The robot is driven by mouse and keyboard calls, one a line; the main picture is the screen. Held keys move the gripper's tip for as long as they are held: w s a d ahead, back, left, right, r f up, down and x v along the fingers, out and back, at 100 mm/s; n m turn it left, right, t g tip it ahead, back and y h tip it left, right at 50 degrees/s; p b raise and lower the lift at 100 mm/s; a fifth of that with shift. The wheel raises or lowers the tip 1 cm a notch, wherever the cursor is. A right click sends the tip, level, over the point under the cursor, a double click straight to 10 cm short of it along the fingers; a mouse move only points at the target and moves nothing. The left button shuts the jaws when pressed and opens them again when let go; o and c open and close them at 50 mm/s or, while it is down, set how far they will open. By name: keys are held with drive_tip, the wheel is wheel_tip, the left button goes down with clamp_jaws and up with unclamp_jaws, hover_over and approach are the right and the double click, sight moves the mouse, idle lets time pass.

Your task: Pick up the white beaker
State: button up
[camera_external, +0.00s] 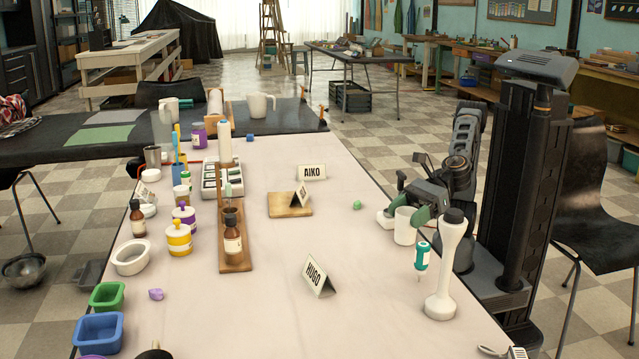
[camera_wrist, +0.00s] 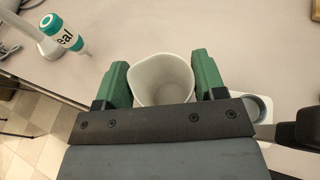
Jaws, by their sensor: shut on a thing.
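The white beaker (camera_external: 405,229) stands upright near the right edge of the table. In the wrist view the beaker (camera_wrist: 160,75) sits between two green fingers, with its open mouth facing the camera. My gripper (camera_external: 408,215) is shut on the beaker, one finger on each side near the rim; it also shows in the wrist view (camera_wrist: 163,82). The beaker's lower front is hidden by the gripper body in the wrist view. I cannot tell whether its base touches the table.
A teal-and-white bottle (camera_external: 422,256) and a tall white tool with a black top (camera_external: 446,275) are close in front of the beaker. A small white container (camera_external: 384,219) is beside it. HUGO (camera_external: 318,275) and AIKO (camera_external: 312,172) signs stand left. Mid-table is mostly clear.

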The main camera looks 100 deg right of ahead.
drive_tip(key=c, duration=0.3)
